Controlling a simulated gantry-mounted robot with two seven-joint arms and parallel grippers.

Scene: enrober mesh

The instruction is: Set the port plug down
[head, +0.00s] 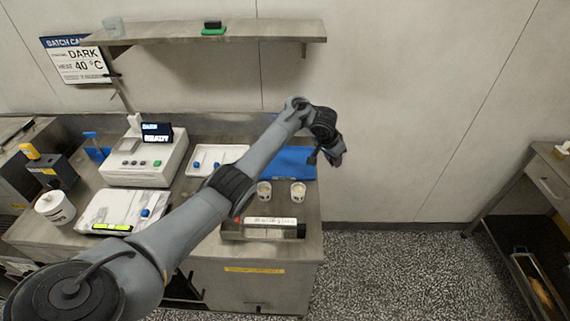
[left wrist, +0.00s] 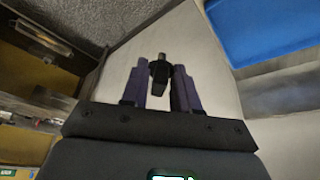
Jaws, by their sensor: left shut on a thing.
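My left arm reaches across the bench to the back right. My left gripper (head: 334,152) is past the bench's right edge in the picture, in front of the wall; its fingers are small and partly hidden by the wrist. In the left wrist view my left gripper (left wrist: 159,88) is shut on a small black plug (left wrist: 159,70), which sits between the two dark fingers with its narrow tip pointing outward. I cannot make out the plug clearly in the head view. My right gripper is out of view.
A blue mat (head: 296,164) lies on the bench beside the gripper. Two small cups (head: 298,192) stand in front of it. A white tray (head: 205,153) with blue-topped items and a white machine (head: 146,160) are further left. A wall shelf (head: 215,34) hangs above.

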